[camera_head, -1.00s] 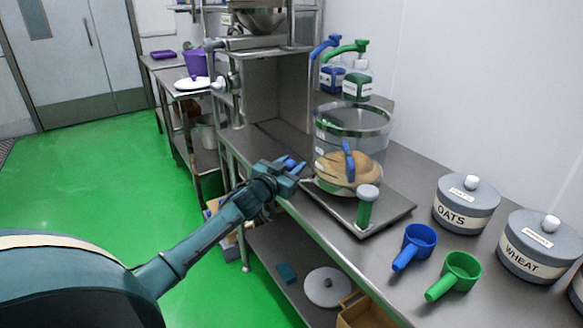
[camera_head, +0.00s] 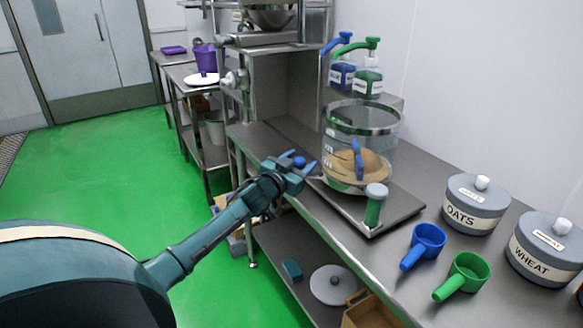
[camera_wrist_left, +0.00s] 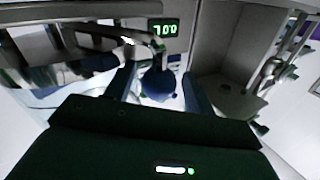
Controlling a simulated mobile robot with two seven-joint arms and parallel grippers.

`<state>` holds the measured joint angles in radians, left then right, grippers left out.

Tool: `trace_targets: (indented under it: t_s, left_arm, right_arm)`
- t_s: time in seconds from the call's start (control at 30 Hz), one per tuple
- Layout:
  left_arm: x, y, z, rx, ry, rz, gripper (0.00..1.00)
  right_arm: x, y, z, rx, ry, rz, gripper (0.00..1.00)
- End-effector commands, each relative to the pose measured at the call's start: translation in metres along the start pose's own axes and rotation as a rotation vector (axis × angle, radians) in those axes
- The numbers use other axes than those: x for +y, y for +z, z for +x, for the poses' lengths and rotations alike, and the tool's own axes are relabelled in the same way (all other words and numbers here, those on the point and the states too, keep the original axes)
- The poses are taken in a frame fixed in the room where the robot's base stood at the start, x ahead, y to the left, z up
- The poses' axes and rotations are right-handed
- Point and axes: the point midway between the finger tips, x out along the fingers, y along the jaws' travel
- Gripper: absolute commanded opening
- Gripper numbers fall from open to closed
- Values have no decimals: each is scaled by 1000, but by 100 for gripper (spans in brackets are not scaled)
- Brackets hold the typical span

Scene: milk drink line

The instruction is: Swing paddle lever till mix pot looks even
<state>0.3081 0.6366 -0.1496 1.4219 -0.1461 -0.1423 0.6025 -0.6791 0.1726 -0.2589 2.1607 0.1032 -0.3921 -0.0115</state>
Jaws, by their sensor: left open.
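The clear mix pot (camera_head: 385,128) stands on a steel base plate (camera_head: 408,207) on the counter. It holds a tan mix (camera_head: 374,164) with a blue paddle (camera_head: 357,158) upright in it. The mix shows lighter and darker tan patches. A blue ball knob (camera_head: 299,161), seemingly the lever's end, sits at my left gripper (camera_head: 302,168), left of the pot. In the left wrist view the knob (camera_wrist_left: 158,86) lies between the open fingers; I cannot tell whether they touch it. My right gripper is not in view.
Blue (camera_head: 427,238) and green (camera_head: 467,268) scoops and the OATS (camera_head: 472,212) and WHEAT (camera_head: 547,258) canisters stand to the right. Two pump bottles (camera_head: 367,80) are behind the pot. A lit display (camera_wrist_left: 165,29) shows in the wrist view.

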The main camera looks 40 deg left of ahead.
Motion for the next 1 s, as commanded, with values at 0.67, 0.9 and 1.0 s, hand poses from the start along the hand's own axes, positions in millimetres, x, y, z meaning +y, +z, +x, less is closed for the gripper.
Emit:
trace_targets:
  t_s: [0.67, 0.9, 1.0]
  left_arm:
    - [0, 1, -112, -2, 0, 0, 54]
    - [-1, 0, -129, 0, -2, 0, 54]
    - [-1, -1, -130, 1, -2, 0, 54]
  right_arm:
    - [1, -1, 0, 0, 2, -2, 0]
    - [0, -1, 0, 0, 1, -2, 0]
    - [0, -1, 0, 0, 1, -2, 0]
